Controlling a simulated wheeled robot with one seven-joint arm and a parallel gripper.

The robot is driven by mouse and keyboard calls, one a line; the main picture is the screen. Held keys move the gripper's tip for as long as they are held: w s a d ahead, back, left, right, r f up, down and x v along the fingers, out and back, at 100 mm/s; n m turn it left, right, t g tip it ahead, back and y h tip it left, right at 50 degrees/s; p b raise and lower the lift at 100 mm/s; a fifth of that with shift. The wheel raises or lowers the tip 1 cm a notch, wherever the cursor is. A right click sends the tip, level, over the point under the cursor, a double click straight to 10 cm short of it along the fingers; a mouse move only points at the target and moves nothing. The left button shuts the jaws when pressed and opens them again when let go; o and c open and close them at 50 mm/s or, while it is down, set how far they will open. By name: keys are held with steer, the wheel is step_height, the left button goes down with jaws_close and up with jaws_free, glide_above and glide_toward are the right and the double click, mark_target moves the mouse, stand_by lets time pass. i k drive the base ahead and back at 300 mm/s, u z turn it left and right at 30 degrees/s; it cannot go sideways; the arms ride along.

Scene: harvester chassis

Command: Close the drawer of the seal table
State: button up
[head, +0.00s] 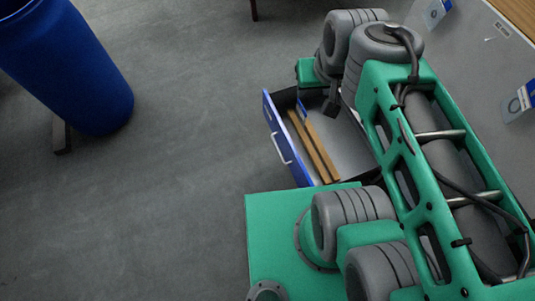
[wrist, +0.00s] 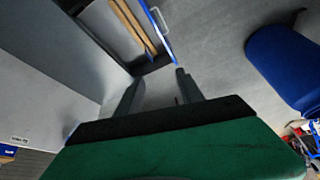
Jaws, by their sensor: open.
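The drawer of the seal table stands pulled out in the head view, with its blue front (head: 283,143) and white handle (head: 281,148) facing left. Two wooden strips (head: 316,145) lie inside. The inner end of the drawer is hidden behind my arm. In the wrist view, the blue front (wrist: 158,28) is at the top, with its near corner close to my right fingertip. My gripper (wrist: 156,80) is open and empty, its two fingers apart at the drawer's near end. I cannot tell whether a finger touches the drawer.
The grey body of the seal table (head: 473,45) is at the right, with small labels on it; it also fills the left of the wrist view (wrist: 45,75). A blue barrel (head: 70,65) stands at the upper left. The floor between barrel and drawer is clear.

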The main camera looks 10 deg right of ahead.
mark_target(329, 150)
steer(key=k, duration=0.5)
steer(key=u, duration=1.4)
steer(key=i, duration=0.4)
steer(key=u, duration=0.6)
